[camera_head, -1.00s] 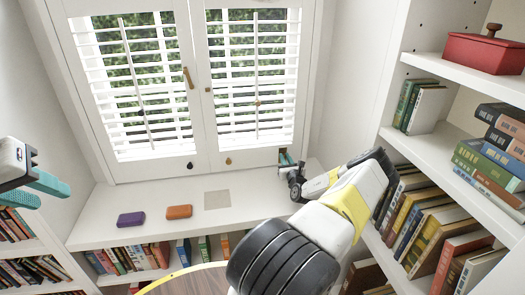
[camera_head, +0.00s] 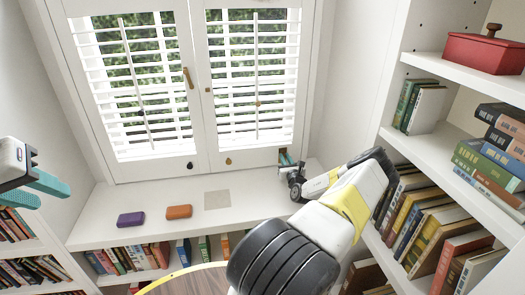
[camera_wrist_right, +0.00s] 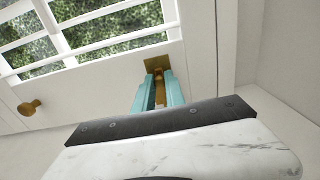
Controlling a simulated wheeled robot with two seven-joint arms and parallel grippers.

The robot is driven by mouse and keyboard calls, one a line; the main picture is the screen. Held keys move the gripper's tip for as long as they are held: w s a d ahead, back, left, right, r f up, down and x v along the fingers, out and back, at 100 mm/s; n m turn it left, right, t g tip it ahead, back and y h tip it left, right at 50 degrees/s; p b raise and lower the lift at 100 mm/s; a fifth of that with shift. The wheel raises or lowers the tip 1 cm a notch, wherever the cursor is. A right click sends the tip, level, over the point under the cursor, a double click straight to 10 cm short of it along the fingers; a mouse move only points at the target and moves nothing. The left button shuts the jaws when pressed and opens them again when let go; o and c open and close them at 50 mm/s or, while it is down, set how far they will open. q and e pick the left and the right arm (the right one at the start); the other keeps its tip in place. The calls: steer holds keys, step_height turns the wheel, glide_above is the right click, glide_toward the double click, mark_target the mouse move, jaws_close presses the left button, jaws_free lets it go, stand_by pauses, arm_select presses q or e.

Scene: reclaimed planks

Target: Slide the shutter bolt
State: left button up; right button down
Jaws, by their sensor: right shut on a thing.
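The white shutter has two louvred panels, the left one (camera_head: 197,140) and the right one (camera_head: 213,140). A brass bolt (camera_wrist_right: 160,92) shows in the right wrist view, below a brass plate (camera_wrist_right: 157,61) on the lower rail of the right panel. My right gripper (camera_wrist_right: 159,76) has its teal fingers on either side of the bolt and is shut on it. In the head view this gripper (camera_head: 286,157) is at the panel's lower right corner and hides the bolt. My left gripper (camera_head: 36,188) is open and empty at the far left, away from the shutter.
On the white sill (camera_head: 250,212) lie a purple block (camera_head: 131,219), an orange block (camera_head: 179,211) and a flat beige square (camera_head: 217,199). A brass knob (camera_wrist_right: 29,107) is left of the bolt. Bookshelves with a red box (camera_head: 484,53) stand close on the right.

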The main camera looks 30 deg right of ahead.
steer(key=shift+f, duration=1.1)
steer(key=c, duration=1.5)
jaws_free()
steer(key=shift+c, duration=0.2)
steer(key=shift+s, duration=0.1)
steer(key=v, duration=0.7)
steer(key=shift+s+a, duration=0.1)
steer(key=shift+s, duration=0.2)
